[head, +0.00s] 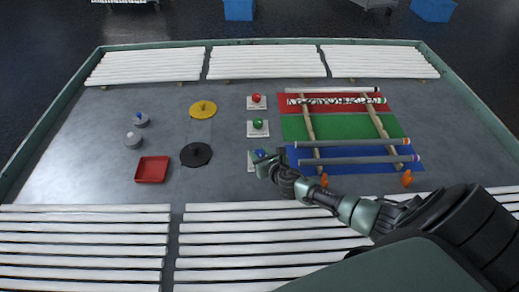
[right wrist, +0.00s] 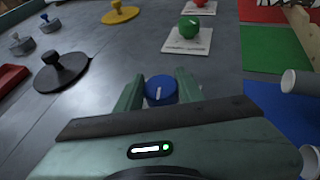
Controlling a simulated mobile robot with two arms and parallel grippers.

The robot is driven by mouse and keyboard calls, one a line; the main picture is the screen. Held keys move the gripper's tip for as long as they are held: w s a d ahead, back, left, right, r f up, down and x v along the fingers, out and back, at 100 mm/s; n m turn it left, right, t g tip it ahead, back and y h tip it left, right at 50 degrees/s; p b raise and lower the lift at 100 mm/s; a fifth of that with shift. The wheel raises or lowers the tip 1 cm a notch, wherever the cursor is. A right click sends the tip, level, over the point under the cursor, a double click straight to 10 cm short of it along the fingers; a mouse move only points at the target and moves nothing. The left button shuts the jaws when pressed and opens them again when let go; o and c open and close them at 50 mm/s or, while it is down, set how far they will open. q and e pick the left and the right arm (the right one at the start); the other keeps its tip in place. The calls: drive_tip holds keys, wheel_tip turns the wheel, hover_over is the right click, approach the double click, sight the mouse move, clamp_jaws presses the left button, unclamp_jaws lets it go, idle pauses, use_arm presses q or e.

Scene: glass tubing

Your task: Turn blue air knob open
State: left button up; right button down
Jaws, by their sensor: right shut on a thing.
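The blue knob (right wrist: 161,89) sits between the two fingers of my right gripper (right wrist: 159,88) in the right wrist view. A pale line marks its top. In the head view, the knob (head: 260,154) is partly hidden by my right gripper (head: 265,160), which is shut on it. Its pale base plate (head: 250,162) shows beside the gripper. My left gripper is not in view.
A green knob (head: 257,123) and a red knob (head: 256,97) stand on plates behind the blue one. A black disc (head: 196,155) with a handle lies to the left. Tubes (head: 350,160) rest on wooden rails over coloured mats to the right. White slats (head: 250,220) lie in front.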

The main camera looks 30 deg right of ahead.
drive_tip(key=m+h+p, duration=0.1)
drive_tip(key=m+h, duration=0.2)
drive_tip(key=shift+a+g, duration=0.15)
drive_tip(key=shift+g, duration=0.25)
drive_tip(key=m+g+h, duration=0.1)
drive_tip(key=m+h, duration=0.1)
drive_tip(key=h, duration=0.1)
drive_tip(key=shift+m+g, duration=0.3)
drive_tip(key=m+g+h+b, duration=0.1)
drive_tip(key=m+g+h, duration=0.1)
drive_tip(key=shift+f+m, duration=0.1)
drive_tip(key=shift+m, duration=0.2)
drive_tip(key=shift+m+g+h+b, duration=1.1)
drive_tip(key=shift+m+g+b, duration=0.1)
drive_tip(key=shift+m+g, duration=0.2)
drive_tip(key=c, duration=0.9)
unclamp_jaws()
drive_tip(key=shift+g, duration=0.3)
drive_tip(key=v, duration=0.7)
drive_tip(key=shift+s+a, duration=0.2)
drive_tip(key=shift+a, duration=0.05)
